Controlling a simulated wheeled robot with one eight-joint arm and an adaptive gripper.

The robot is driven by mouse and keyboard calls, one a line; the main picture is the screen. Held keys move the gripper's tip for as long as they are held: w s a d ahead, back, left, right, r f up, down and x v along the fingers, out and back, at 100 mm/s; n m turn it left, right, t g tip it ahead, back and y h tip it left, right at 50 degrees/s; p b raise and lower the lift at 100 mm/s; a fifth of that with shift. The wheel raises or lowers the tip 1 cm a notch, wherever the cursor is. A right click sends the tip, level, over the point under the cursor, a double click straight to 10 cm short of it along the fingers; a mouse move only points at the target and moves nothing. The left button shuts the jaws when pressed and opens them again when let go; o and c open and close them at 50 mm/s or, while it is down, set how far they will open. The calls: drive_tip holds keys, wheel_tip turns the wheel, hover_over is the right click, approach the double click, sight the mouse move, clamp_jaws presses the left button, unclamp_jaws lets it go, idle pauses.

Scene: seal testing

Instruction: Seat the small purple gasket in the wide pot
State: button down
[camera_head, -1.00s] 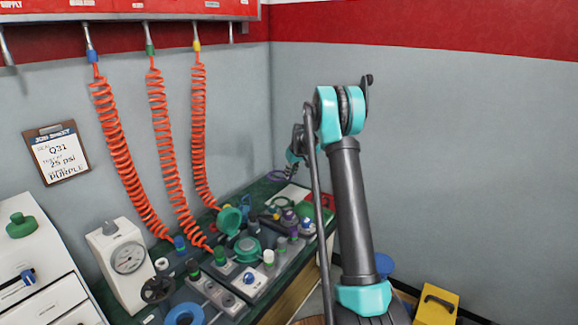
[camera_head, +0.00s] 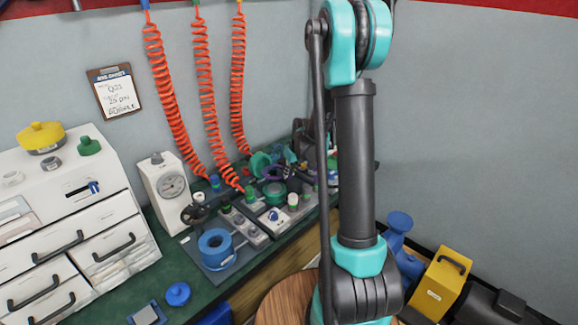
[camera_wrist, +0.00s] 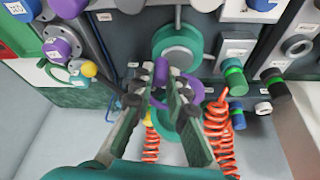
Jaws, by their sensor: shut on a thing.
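The small purple gasket (camera_wrist: 161,72) is pinched between the two fingers of my gripper (camera_wrist: 165,88), with part of the ring hidden by them. Behind it in the wrist view is the wide pot (camera_wrist: 178,36), a round green-rimmed body with a grey inside. In the head view the pot (camera_head: 273,191) sits on the bench panel, with its green lid (camera_head: 260,161) standing open on the wall side. The gasket is held above or near the pot; the exact gap is unclear. In the head view my gripper is small and partly hidden by my arm.
Valves and coloured caps crowd the panel. A blue ring-shaped part (camera_head: 215,249) sits at its front. Orange coiled hoses (camera_head: 205,100) hang close behind the pot. A gauge box (camera_head: 168,188) and white drawers (camera_head: 70,220) stand left. A yellow box (camera_head: 440,282) is at right.

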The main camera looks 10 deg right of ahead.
drive_tip(key=shift+s+a+f, duration=0.1)
drive_tip(key=shift+a+f, duration=0.05)
drive_tip(key=shift+f, duration=1.25)
drive_tip(key=shift+s+a+f, duration=0.1)
drive_tip(key=shift+f, duration=1.25)
drive_tip(key=shift+f, duration=1.45)
drive_tip(key=c, duration=1.4)
unclamp_jaws()
drive_tip(key=shift+c, duration=0.2)
drive_tip(key=shift+r, duration=0.1)
drive_tip(key=v, duration=1.1)
drive_tip(key=shift+s+r, duration=0.2)
drive_tip(key=shift+r, duration=0.15)
drive_tip(key=shift+d, duration=0.1)
